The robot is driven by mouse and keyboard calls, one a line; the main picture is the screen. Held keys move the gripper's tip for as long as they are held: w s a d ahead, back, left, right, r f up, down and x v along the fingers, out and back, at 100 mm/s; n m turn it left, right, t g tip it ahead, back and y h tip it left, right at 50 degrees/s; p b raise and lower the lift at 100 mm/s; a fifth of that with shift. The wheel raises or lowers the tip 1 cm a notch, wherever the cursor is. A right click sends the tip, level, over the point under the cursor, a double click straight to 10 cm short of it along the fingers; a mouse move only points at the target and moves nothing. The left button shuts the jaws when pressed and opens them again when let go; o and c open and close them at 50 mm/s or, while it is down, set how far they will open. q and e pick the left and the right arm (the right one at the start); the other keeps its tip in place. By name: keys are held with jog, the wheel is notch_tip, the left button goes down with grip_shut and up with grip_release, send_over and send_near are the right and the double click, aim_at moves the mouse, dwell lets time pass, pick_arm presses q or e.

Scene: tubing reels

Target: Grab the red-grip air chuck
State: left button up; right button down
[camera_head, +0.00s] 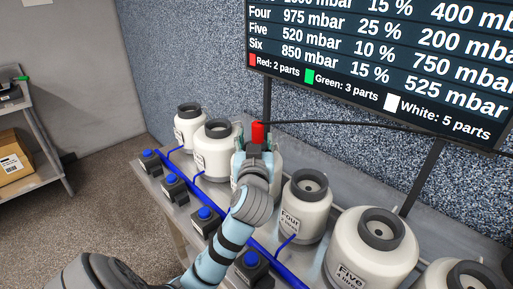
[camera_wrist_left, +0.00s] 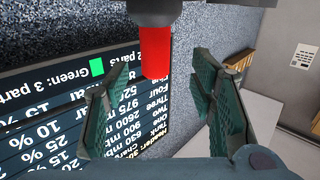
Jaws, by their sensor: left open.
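The red grip of the air chuck (camera_head: 258,132) shows upright above the third tank in the head view. In the left wrist view the red grip (camera_wrist_left: 155,50) extends from a dark body at the top edge. My left gripper (camera_head: 257,138) is open, with a finger on either side of the red grip in the head view. In the left wrist view its green-padded fingers (camera_wrist_left: 160,68) are spread, with gaps between them and the grip. I cannot tell whether the grip lies fully between the pads. My right gripper is not in view.
White tanks with dark collars, such as Four (camera_head: 305,208) and Five (camera_head: 371,250), stand along the bench on both sides of my arm. A blue line (camera_head: 228,231) with blue-knobbed valves runs in front. A large screen (camera_head: 390,60) hangs behind.

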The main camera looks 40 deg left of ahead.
aim_at(258, 134)
pick_arm(q)
jog(key=x, duration=0.5)
jog(key=shift+w+d+f, duration=0.1)
jog(key=shift+w+f, duration=0.15)
jog(key=shift+w, duration=0.2)
jog(key=shift+a, duration=0.25)
jog(key=shift+c, duration=0.5)
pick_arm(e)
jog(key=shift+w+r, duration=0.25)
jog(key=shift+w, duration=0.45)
pick_arm(q)
jog(key=shift+d, duration=0.1)
grip_shut()
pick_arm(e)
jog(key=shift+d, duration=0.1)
